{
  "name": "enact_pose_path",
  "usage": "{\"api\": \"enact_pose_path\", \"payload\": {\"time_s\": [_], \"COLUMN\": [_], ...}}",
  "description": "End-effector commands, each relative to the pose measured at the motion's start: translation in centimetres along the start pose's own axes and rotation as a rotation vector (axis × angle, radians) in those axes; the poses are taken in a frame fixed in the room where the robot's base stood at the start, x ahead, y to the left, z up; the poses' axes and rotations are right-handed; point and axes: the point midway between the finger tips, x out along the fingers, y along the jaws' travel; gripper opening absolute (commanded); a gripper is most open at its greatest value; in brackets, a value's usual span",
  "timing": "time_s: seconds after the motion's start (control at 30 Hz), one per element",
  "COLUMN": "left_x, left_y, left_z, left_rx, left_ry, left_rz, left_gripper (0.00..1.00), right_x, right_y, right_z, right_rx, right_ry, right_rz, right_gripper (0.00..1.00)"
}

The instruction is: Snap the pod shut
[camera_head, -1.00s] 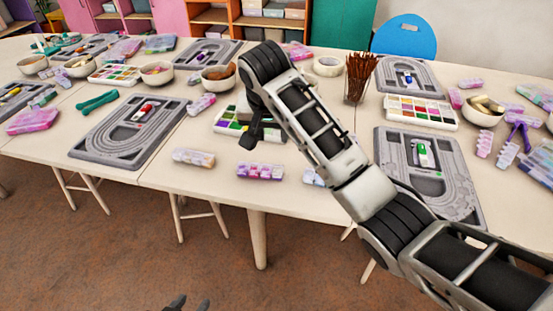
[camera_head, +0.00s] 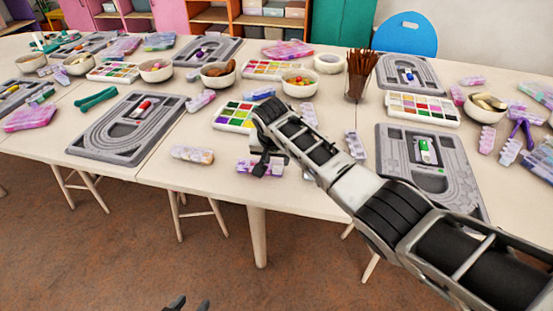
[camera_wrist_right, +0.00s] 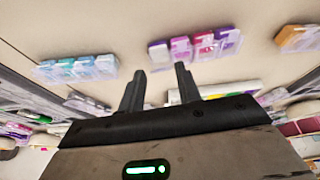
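A pink-and-purple pod (camera_head: 250,167) with a row of small compartments lies near the table's front edge. In the head view my right gripper (camera_head: 262,167) is over it and hides part of it. In the right wrist view the pod (camera_wrist_right: 195,47) lies beyond the fingertips, apart from them. My right gripper (camera_wrist_right: 158,78) is open, with nothing between its fingers. I cannot tell which of the pod's lids are up. My left gripper (camera_head: 190,304) shows only as two dark, separated tips at the bottom edge, away from the table.
A pod with orange contents (camera_head: 192,154) lies to the left, and a bluish pod (camera_wrist_right: 78,68) lies on the other side. Grey bead boards (camera_head: 130,128) and (camera_head: 430,170), a paint-like bead tray (camera_head: 235,116), bowls (camera_head: 299,83) and a stick holder (camera_head: 357,86) crowd the table.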

Motion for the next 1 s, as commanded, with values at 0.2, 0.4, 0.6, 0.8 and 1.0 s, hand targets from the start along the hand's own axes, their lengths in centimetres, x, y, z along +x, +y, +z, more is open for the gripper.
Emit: {"api": "enact_pose_path", "payload": {"time_s": [0.2,0.4,0.6,0.8,1.0], "left_x": [-0.1,-0.1,0.1,-0.1,-0.7], "left_y": [0.0,0.1,0.0,0.0,0.0], "left_z": [-0.2,-0.2,-0.2,-0.7,-1.1], "left_rx": [0.002,0.002,0.003,0.004,0.001], "left_ry": [0.005,0.004,0.006,0.006,-0.002], "left_rz": [0.002,0.002,0.002,0.001,-0.004], "left_gripper": [0.36,0.36,0.36,0.36,0.36], "right_x": [0.1,0.1,0.1,0.0,0.1], "right_y": [-0.1,0.0,0.0,0.0,-0.1], "right_z": [0.0,0.0,0.0,0.2,0.8], "right_rx": [0.000,0.000,0.000,0.000,-0.002], "right_ry": [0.001,0.001,0.001,0.021,0.110], "right_rz": [-0.001,-0.001,-0.001,0.000,-0.002], "right_gripper": [0.34,0.00,0.00,0.00,0.00]}}
